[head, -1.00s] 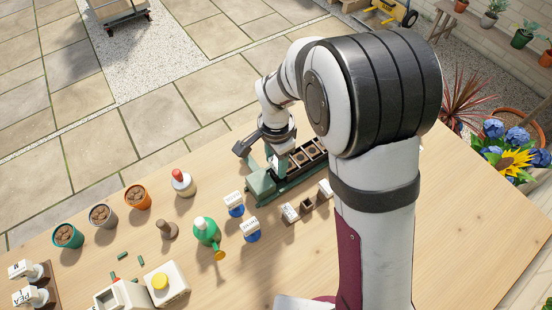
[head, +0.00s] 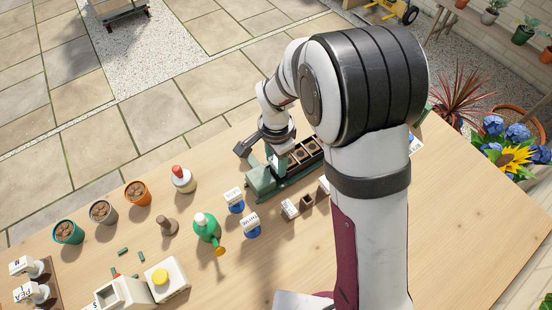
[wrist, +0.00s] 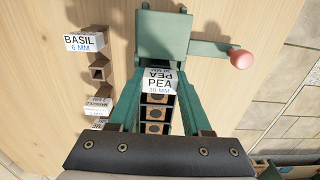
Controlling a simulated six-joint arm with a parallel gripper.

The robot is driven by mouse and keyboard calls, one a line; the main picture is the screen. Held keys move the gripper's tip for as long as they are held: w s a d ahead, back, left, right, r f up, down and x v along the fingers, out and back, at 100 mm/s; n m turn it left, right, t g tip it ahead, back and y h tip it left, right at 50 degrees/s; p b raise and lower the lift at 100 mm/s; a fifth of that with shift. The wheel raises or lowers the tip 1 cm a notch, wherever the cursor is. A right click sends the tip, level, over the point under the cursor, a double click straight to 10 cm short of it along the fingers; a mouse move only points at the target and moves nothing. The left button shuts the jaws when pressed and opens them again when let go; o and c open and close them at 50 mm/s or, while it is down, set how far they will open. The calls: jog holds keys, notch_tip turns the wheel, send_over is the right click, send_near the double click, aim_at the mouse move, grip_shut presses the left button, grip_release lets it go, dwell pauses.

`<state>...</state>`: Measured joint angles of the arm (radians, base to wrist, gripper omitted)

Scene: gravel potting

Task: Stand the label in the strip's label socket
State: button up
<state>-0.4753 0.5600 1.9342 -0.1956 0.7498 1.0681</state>
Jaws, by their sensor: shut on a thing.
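My gripper (wrist: 161,78) is shut on a white label (wrist: 158,86) reading PEA 30 MM. The label is upright between the fingertips, over the end of the seedling strip (wrist: 142,115) nearest the green machine. The strip's dark cells with brown fill run toward the camera below the label. The label socket is hidden under the label, so I cannot tell whether the label's foot is in it. In the head view my gripper (head: 279,160) is at the strip (head: 318,150), partly hidden by my wrist.
The green machine (wrist: 163,35) with a red-knobbed lever (wrist: 240,59) stands just beyond the label. A label rack at the left holds a BASIL label (wrist: 84,40) and has an empty holder (wrist: 98,68). A green watering can (head: 206,228) and pots (head: 137,195) stand on the table.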

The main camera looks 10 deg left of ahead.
jog(key=o, duration=1.5)
jog(key=shift+c, duration=0.2)
jog(key=shift+r, duration=3.45)
jog(key=shift+d+r, duration=0.15)
jog(key=shift+d, duration=0.05)
jog(key=s+d+r+n+y, duration=0.1)
jog(key=s+d+r+n, duration=0.1)
jog(key=s+d+r, duration=0.75)
jog(key=s+d+f+n, duration=0.1)
jog(key=s+d, duration=0.3)
jog(key=s, duration=0.7)
jog(key=shift+s+f+y, duration=0.15)
jog(key=shift+f+y, duration=0.2)
jog(key=shift+y, duration=0.05)
